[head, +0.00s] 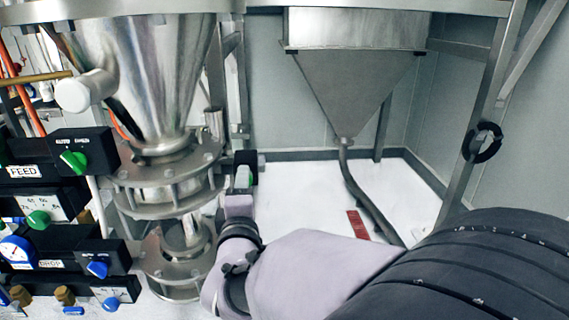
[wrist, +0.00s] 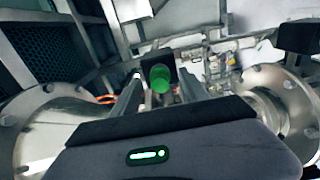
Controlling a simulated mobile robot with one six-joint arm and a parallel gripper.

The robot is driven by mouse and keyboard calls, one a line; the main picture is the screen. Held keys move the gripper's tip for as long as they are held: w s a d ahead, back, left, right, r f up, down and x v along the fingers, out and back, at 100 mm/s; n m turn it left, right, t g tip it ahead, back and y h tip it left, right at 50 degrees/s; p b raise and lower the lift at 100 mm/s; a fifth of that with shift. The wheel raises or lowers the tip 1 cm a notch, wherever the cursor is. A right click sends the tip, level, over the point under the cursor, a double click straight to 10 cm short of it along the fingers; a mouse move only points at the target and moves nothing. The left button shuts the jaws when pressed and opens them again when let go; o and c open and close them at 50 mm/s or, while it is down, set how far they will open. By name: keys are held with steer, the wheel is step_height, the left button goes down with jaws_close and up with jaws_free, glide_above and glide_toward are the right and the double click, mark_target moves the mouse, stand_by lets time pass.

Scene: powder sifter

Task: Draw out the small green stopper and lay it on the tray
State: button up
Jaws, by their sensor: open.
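The small green stopper (wrist: 160,78) shows in the wrist view, in front of a dark square block and between my gripper's two fingers. My gripper (wrist: 161,84) is open, with a finger on each side of the stopper. I cannot tell whether either finger touches it. In the head view my gripper (head: 244,162) is beside the flanged outlet of the steel hopper, mostly seen from behind. No tray can be clearly picked out in either view.
The steel hopper (head: 160,70) and its bolted flange (head: 165,190) stand close to my gripper's left. Control boxes with green and blue knobs (head: 75,160) are at far left. A grey funnel (head: 350,85) with a bent pipe hangs behind.

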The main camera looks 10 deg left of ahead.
jaws_close()
steer(key=shift+s+f, duration=0.1)
steer(key=shift+v, duration=1.05)
steer(key=shift+b+v, duration=0.45)
steer(key=shift+v, duration=1.45)
